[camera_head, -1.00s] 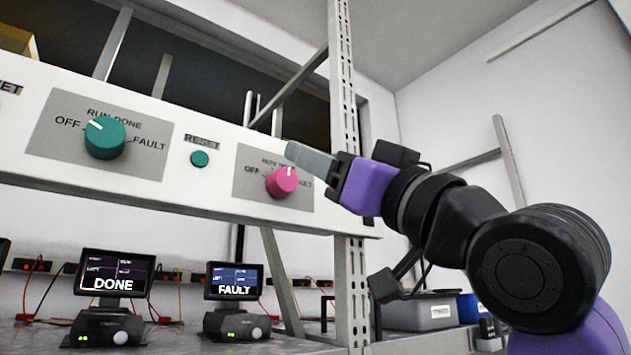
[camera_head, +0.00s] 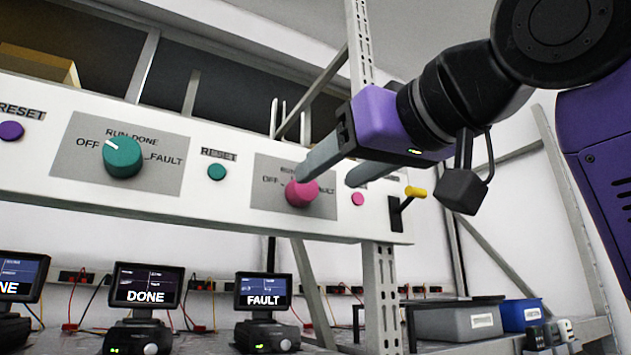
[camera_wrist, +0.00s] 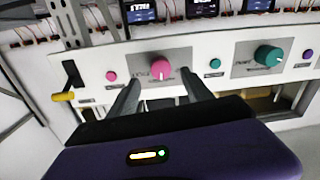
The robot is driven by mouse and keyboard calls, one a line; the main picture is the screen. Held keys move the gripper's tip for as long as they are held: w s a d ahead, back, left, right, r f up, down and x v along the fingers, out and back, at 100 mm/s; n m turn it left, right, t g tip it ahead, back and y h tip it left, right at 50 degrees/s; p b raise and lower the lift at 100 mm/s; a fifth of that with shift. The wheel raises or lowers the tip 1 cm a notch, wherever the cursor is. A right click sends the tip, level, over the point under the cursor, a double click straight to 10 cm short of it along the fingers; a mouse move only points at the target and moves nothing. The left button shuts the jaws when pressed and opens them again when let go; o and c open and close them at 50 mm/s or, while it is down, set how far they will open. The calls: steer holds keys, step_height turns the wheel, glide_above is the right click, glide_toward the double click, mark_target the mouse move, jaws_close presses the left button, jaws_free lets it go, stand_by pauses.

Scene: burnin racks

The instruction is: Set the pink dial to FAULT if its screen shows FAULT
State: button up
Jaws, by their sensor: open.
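The pink dial (camera_head: 302,194) sits on a grey plate on the white panel, with OFF at its left and a FAULT label at its right, partly covered. In the wrist view, the pink dial (camera_wrist: 161,67) has its white mark pointing down the picture, which is upside down relative to the panel. The screen (camera_head: 263,291) below this dial reads FAULT. My gripper (camera_head: 325,174) is open in front of the panel; one finger overlaps the dial in the head view. In the wrist view, the dial appears between the fingertips of my gripper (camera_wrist: 159,82); contact cannot be told.
A teal dial (camera_head: 122,157) and a teal button (camera_head: 216,172) are left of the pink dial. A pink button (camera_head: 357,199) and a yellow-handled lever (camera_head: 413,192) are close on its right. A screen reading DONE (camera_head: 146,287) stands below. A metal post (camera_head: 380,290) supports the panel.

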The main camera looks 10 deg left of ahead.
mark_target(307, 189)
steer(key=p+x, duration=0.2)
steer(key=x, duration=0.4)
jaws_close()
steer(key=shift+a, duration=0.1)
